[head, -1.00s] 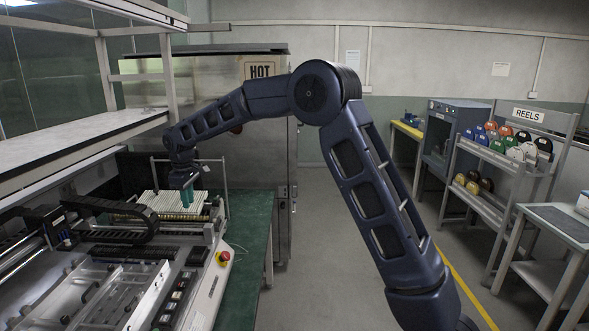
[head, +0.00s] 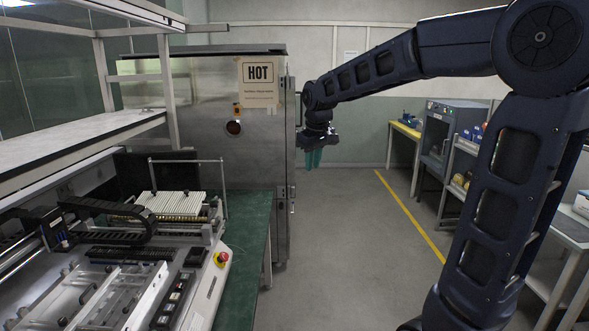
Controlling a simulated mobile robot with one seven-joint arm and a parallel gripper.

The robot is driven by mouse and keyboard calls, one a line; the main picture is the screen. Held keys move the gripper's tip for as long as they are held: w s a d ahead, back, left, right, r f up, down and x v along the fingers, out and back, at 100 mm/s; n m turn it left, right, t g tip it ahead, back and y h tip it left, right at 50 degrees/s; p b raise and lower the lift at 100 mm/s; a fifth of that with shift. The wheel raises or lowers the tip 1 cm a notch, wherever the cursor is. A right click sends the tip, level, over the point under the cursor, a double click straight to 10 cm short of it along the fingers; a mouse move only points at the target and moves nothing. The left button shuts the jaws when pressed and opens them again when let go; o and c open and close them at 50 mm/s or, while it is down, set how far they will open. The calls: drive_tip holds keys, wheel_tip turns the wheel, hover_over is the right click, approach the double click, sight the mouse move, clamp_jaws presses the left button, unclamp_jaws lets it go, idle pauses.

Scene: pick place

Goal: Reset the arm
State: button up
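My gripper (head: 313,158) hangs in the air right of the steel cabinet, its teal fingers pointing down over the open floor. The fingers look close together, but they are too small to tell whether they are open or shut. I see nothing clearly held in them. My arm reaches in from the right side of the view, with its elbow at the upper right.
The steel cabinet (head: 205,130) with a HOT sign (head: 260,80) stands left of my gripper. A machine (head: 110,250) with a white slotted rack (head: 172,203) sits by the green bench (head: 252,250). Grey floor (head: 335,240) is clear; shelves stand right.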

drive_tip(key=s+d+f+m+t, duration=0.1)
drive_tip(key=s+d+f+m, duration=0.2)
drive_tip(key=s+d, duration=0.7)
drive_tip(key=s+d+f+m, duration=0.3)
drive_tip(key=s+d+m, duration=0.2)
drive_tip(key=s+d, duration=0.5)
drive_tip(key=shift+s+d+t+h, duration=0.25)
drive_tip(key=shift+d+t+h, duration=0.15)
drive_tip(key=shift+d, duration=0.8)
